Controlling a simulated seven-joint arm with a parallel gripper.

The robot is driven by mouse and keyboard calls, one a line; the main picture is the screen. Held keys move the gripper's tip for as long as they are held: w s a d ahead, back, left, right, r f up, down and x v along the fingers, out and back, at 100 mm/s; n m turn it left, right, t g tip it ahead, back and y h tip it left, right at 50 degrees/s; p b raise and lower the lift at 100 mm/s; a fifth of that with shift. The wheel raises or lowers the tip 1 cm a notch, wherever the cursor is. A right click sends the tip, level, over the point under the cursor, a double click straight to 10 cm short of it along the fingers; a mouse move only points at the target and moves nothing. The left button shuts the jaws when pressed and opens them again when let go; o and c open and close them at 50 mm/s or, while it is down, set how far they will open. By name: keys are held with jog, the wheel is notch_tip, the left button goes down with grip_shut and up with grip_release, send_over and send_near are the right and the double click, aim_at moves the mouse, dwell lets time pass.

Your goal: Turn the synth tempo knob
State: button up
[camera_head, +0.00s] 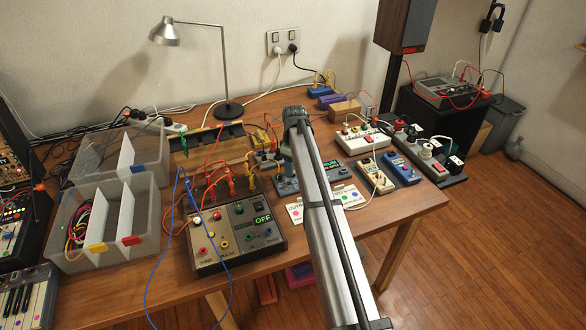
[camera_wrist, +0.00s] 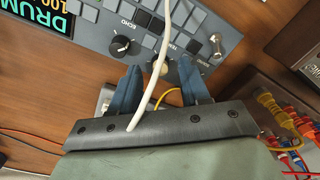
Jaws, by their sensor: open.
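The synth is a blue-grey box with a lit screen reading DRUM (camera_head: 331,164), partly hidden behind my arm in the head view. In the head view my gripper (camera_head: 286,168) is over the synth's left part.
A white cable (camera_wrist: 150,80) crosses in front of my fingers. A metal toggle (camera_wrist: 216,40) stands right of the knob. A grey box with an OFF display (camera_head: 262,218) stands front left, its patch cables rising. Power strips (camera_head: 365,142) and small devices are to the right.

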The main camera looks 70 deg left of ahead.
jog(key=shift+f, duration=0.65)
grip_shut()
